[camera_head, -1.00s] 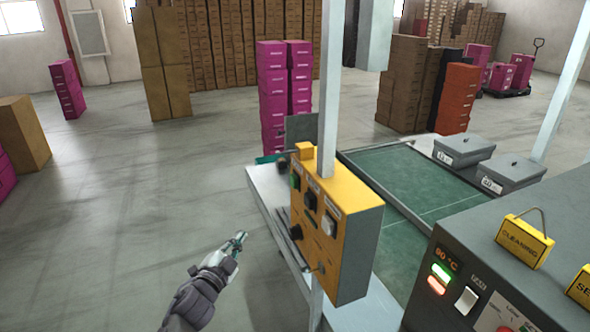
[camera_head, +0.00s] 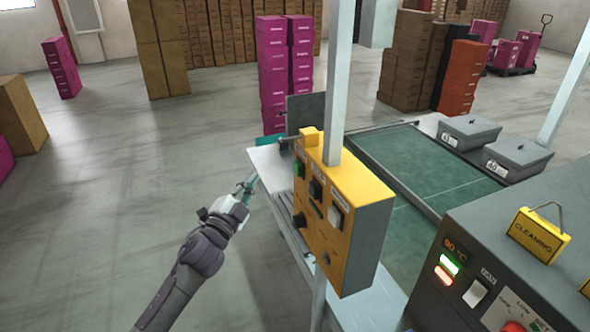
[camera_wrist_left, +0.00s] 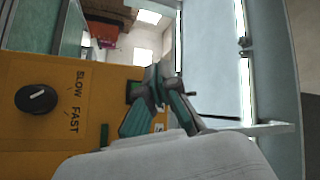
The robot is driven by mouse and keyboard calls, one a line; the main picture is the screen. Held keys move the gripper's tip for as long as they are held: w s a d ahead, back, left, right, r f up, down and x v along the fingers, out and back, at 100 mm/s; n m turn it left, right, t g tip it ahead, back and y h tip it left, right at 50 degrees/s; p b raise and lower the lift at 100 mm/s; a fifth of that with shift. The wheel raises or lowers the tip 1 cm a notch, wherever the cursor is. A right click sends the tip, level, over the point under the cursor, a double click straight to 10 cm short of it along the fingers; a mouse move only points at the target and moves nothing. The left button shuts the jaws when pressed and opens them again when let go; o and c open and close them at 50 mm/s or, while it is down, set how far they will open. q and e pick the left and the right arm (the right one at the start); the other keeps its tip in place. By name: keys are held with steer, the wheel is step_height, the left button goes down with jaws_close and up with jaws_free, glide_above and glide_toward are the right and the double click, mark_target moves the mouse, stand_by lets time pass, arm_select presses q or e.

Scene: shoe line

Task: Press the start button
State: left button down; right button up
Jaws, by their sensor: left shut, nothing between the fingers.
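The button's label is too small to read. My left gripper (camera_head: 248,184) is shut and empty, in the air left of the box face, a little lower than the green button and apart from it. In the left wrist view the gripper (camera_wrist_left: 160,80) covers part of the box edge beside a dark green square button (camera_wrist_left: 133,91). A SLOW/FAST knob (camera_wrist_left: 37,98) shows there too. My right gripper is out of view.
A green conveyor belt (camera_head: 425,165) runs behind the box, with grey lidded boxes (camera_head: 468,132) on its far side. A grey machine (camera_head: 500,235) with lit buttons and a cleaning sign stands at the right.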

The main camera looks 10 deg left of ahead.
mark_target(298, 168)
arm_select(q)
steer(key=w+d+b, duration=0.1)
steer(key=w+d, duration=0.3)
steer(key=d, duration=0.2)
steer(key=shift+w+d+b, duration=0.2)
steer(key=shift+d+b, duration=0.1)
steer(key=shift+b, duration=0.05)
stand_by(1.0)
steer(key=shift+w+d, duration=0.2)
steer(key=shift+d, duration=0.15)
